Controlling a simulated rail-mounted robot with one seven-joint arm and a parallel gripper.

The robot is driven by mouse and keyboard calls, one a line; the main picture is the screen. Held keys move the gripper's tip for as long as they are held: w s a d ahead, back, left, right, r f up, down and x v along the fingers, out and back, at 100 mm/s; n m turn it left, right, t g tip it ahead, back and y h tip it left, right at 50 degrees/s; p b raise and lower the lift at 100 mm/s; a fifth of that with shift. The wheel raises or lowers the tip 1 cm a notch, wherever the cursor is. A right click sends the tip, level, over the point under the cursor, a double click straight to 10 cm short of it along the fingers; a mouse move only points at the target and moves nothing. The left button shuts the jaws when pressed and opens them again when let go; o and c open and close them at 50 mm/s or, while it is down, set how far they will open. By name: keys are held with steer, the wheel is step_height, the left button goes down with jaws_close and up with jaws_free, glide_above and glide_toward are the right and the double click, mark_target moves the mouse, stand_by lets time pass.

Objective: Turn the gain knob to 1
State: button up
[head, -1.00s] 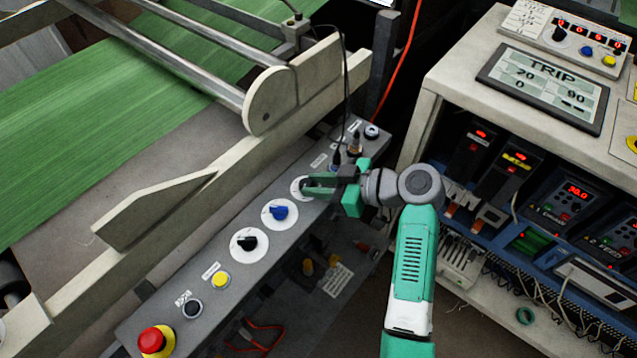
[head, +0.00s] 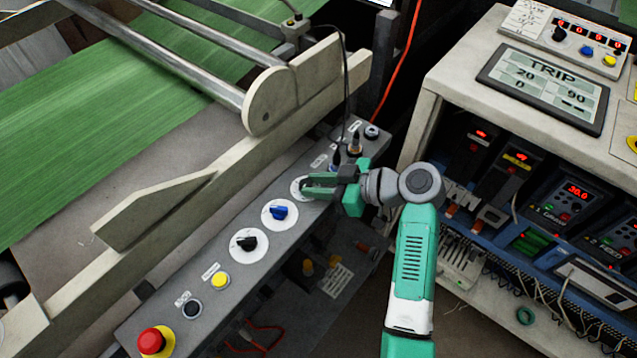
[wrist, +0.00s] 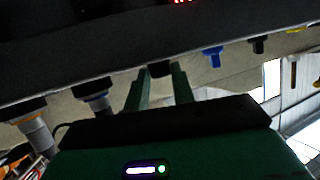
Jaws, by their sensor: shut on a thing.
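My gripper (head: 318,184) reaches in from the right over the grey control panel (head: 180,257). Its green fingers are shut on a dark knob on a white round dial (head: 296,189), the furthest up the panel in a row of similar dials. In the wrist view the dark knob (wrist: 160,69) sits between the two finger tips (wrist: 161,84). The fingers cover most of the knob in the head view, so its pointer and the dial's numbers cannot be read. I cannot read which label belongs to this knob.
A blue knob (head: 279,211) and a black knob (head: 247,243) sit on neighbouring dials. Further down are a yellow button (head: 220,280), a dark button (head: 192,309) and a red mushroom button (head: 152,341). Connectors (head: 355,146) stand beyond the gripper. A cabinet (head: 432,110) bounds the right.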

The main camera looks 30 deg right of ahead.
steer(key=shift+f, duration=0.25)
steer(key=o, duration=0.7)
steer(key=shift+r, duration=0.2)
steer(key=shift+s+d+r, duration=0.1)
steer(key=shift+d+r, duration=0.05)
steer(key=shift+r, duration=0.05)
steer(key=p+v, duration=0.3)
steer(key=v, duration=0.4)
steer(key=shift+d, duration=0.1)
